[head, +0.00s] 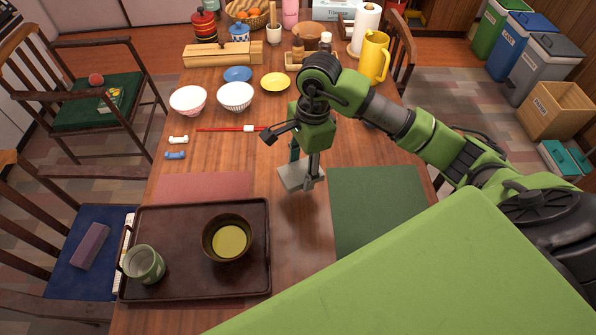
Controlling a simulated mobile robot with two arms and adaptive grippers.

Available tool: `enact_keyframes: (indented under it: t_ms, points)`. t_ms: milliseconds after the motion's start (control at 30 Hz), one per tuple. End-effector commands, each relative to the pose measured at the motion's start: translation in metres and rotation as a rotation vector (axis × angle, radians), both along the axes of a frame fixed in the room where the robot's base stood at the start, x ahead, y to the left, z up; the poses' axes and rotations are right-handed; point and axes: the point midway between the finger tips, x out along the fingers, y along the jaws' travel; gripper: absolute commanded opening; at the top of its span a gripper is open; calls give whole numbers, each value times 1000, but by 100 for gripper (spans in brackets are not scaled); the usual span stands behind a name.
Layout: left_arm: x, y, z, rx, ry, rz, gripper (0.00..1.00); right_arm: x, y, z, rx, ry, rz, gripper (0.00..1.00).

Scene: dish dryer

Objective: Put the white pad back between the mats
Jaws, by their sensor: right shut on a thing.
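The white pad (294,177) is a small pale square in the gap between the two mats. My right gripper (309,179) is shut on it, with its fingers at the pad's right side. I cannot tell whether the pad touches the table or is just above it. The red mat (200,187) lies to the left, partly covered by the tray. The green mat (375,205) lies to the right, its lower part hidden behind my own green body. My left gripper is not in view.
A dark tray (190,287) holds a green cup (144,264) and a brown bowl (228,238) at front left. Chopsticks (215,129), white bowls (236,96) and a yellow pitcher (373,57) stand farther back. Bare table shows between tray and green mat.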

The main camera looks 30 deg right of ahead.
Motion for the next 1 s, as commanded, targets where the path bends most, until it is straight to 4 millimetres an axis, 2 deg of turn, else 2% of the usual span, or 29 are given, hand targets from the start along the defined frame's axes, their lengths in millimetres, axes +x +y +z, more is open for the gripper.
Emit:
enact_keyframes:
  t_ms: [100,233,367,600,1000]
  points:
    - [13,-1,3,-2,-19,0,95,16,-4,-22,2,5,-1,31]
    - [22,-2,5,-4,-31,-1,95,26,-6,-34,1,2,-1,31]
    - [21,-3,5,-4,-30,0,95,32,-8,-42,0,2,0,31]
    - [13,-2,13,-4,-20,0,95,34,-9,-72,1,3,0,31]
    - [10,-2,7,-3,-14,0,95,34,-10,-79,-2,0,2,31]
